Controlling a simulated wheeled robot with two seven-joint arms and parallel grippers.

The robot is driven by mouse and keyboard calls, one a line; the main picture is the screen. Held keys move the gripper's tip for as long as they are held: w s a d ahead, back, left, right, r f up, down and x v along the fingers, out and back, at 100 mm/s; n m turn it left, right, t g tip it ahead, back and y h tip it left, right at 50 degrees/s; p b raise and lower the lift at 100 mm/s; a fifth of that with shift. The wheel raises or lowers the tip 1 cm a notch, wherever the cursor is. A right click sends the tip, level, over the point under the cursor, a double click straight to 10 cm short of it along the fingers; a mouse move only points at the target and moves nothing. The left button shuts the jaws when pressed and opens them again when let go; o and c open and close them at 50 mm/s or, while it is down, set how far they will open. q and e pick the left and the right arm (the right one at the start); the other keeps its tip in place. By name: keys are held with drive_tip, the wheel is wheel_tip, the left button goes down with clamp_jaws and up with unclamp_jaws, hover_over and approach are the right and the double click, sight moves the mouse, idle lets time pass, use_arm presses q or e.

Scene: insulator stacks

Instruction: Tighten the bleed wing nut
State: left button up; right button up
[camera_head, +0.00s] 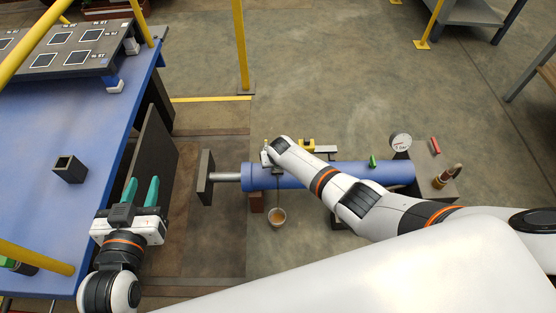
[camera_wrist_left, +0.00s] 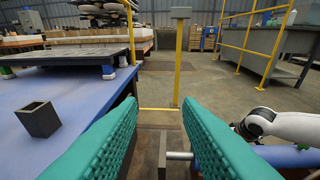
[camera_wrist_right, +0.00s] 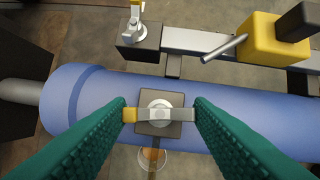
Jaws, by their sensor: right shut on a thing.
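The bleed wing nut (camera_wrist_right: 158,105) sits on a dark square block on the blue cylinder (camera_wrist_right: 90,105). It has one yellow wing and one grey wing, lying across the right wrist view. My right gripper (camera_wrist_right: 160,114) is shut on the wing nut, one green finger pad at each wing end. In the head view my right arm hides the wing nut. The cylinder also shows in the head view (camera_head: 390,172). My left gripper (camera_head: 141,191) is open and empty beside the blue table's edge, left of the cylinder. Its spread fingers show in the left wrist view (camera_wrist_left: 158,115).
A cup with amber liquid (camera_head: 277,219) stands below the cylinder's left end. A yellow valve block (camera_wrist_right: 270,40) sits on a grey bar behind. A gauge (camera_head: 400,141) is at the right end. The blue table (camera_head: 50,120) holds a dark square tube (camera_head: 70,168).

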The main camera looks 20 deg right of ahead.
use_arm(q)
drive_tip(key=shift+s+a+f+g, duration=0.1)
drive_tip(key=shift+s+f+g, duration=0.15)
drive_tip(key=shift+f, duration=0.2)
use_arm(e)
drive_tip(key=shift+a+m+h, duration=0.1)
drive_tip(key=shift+m+h, duration=0.2)
drive_tip(key=shift+m, duration=0.4)
drive_tip(key=o, duration=1)
use_arm(q)
drive_tip(key=shift+f+g, duration=0.15)
drive_tip(key=shift+g, duration=0.1)
use_arm(e)
drive_tip(key=shift+r, duration=0.1)
